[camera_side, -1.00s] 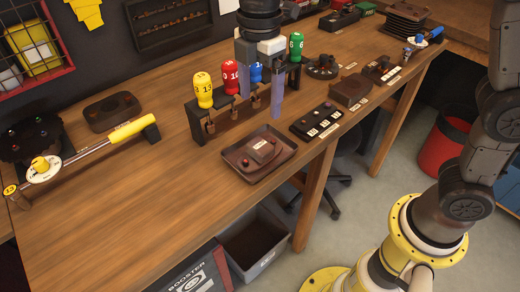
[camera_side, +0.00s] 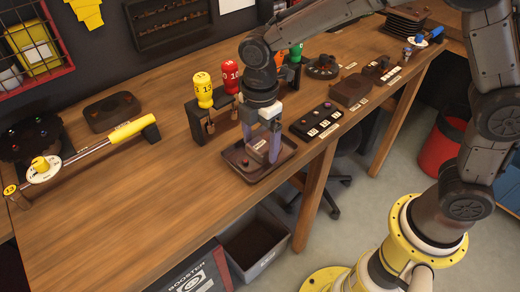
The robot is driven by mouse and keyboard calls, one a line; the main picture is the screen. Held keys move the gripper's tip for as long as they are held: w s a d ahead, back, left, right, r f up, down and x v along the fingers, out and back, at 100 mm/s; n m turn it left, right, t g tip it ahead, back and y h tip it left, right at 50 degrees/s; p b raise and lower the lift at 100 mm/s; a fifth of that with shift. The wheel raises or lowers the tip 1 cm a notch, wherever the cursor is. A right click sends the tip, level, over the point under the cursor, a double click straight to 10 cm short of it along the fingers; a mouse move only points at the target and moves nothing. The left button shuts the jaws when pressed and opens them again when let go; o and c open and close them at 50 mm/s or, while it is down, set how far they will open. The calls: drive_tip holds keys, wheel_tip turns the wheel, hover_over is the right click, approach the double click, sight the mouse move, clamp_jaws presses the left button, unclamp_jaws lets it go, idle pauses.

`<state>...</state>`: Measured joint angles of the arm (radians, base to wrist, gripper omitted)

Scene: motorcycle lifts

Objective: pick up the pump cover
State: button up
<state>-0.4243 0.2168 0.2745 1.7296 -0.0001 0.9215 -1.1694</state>
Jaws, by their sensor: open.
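A small brown part with a pale label (camera_side: 257,150) lies in a dark shallow tray (camera_side: 283,160) near the bench's front edge. It may be the pump cover, but the label is too small to read. My gripper (camera_side: 261,146) points down over the tray. Its pale purple fingers are open, one on each side of the labelled part in the picture. I cannot tell whether they touch it. The fingers partly hide the part. A small red knob (camera_side: 246,162) shows at the left inside the tray.
A dark rack with a yellow-handled tool (camera_side: 203,90) and a red-handled one (camera_side: 230,75) stands just behind. A black numbered strip (camera_side: 316,119) and a brown block (camera_side: 350,91) sit to the right. The wooden bench (camera_side: 150,190) is clear at front left.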

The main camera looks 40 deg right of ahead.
drive_tip(key=shift+f, duration=0.45)
drive_tip(key=shift+r, duration=0.1)
drive_tip(key=c, duration=1.3)
drive_tip(key=shift+c, duration=0.2)
